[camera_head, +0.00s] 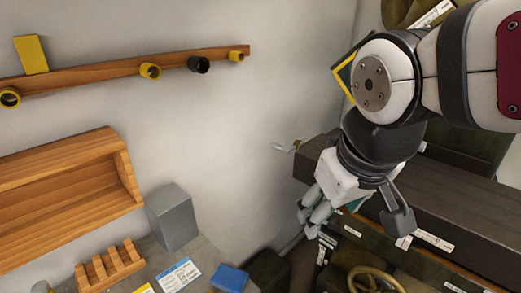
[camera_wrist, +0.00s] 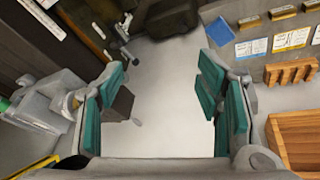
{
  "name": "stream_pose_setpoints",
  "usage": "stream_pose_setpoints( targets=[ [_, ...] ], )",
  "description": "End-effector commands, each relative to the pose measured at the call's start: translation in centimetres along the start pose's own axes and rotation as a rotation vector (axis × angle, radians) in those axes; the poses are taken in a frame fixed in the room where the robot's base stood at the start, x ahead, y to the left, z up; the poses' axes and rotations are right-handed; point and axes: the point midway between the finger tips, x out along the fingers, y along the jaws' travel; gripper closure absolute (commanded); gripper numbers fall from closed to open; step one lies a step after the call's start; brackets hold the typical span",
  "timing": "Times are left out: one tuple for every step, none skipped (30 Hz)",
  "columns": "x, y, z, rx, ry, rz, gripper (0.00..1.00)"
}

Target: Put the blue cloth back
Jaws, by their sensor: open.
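The blue cloth (camera_head: 229,278) looks like a small folded blue block at the bottom edge of the head view, on the grey worktop beside a blue-and-white label. It also shows in the wrist view (camera_wrist: 218,31), near the top, beyond the right finger. My gripper (camera_head: 354,215) hangs in front of the dark bench, to the right of the cloth and apart from it. In the wrist view my gripper (camera_wrist: 164,90) has its teal-padded fingers spread wide, with nothing between them but the pale wall behind.
A grey block (camera_head: 171,218), a slotted wooden rack (camera_head: 110,268) and a wooden shelf box (camera_head: 70,190) stand left of the cloth. A wooden rail (camera_head: 115,72) with yellow rings crosses the wall. The dark bench (camera_head: 455,225) and a handwheel (camera_head: 375,280) lie right.

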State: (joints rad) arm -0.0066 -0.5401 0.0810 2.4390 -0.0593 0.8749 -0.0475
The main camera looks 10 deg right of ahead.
Motion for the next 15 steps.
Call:
stream_pose_setpoints(
  targets=[
    [-0.9, 0.3, 1.0, 0.044, 0.028, -0.007, 0.41],
    [-1.2, 0.5, 1.5, 0.067, 0.039, -0.012, 0.41],
    [-1.6, 0.6, 2.1, 0.095, 0.052, -0.018, 0.41],
    [-1.9, 0.7, 2.5, 0.112, 0.062, -0.023, 0.41],
    [-2.1, 0.7, 2.8, 0.126, 0.07, -0.028, 0.41],
    [-2.2, 0.8, 3.1, 0.143, 0.078, -0.034, 0.41],
    [-2.4, 0.8, 3.4, 0.153, 0.082, -0.037, 0.41],
    [-2.4, 0.8, 3.5, 0.16, 0.086, -0.04, 0.41],
    [-2.5, 0.8, 3.7, 0.168, 0.09, -0.042, 0.41],
    [-2.6, 0.8, 3.8, 0.171, 0.091, -0.044, 0.41],
    [-2.6, 0.8, 3.8, 0.173, 0.092, -0.045, 0.41],
    [-2.6, 0.8, 3.9, 0.175, 0.092, -0.045, 0.41],
    [-2.6, 0.8, 3.9, 0.175, 0.092, -0.045, 0.41],
    [-2.6, 0.8, 3.9, 0.175, 0.092, -0.045, 0.41],
    [-2.6, 0.8, 3.9, 0.174, 0.091, -0.045, 0.41]
  ],
)
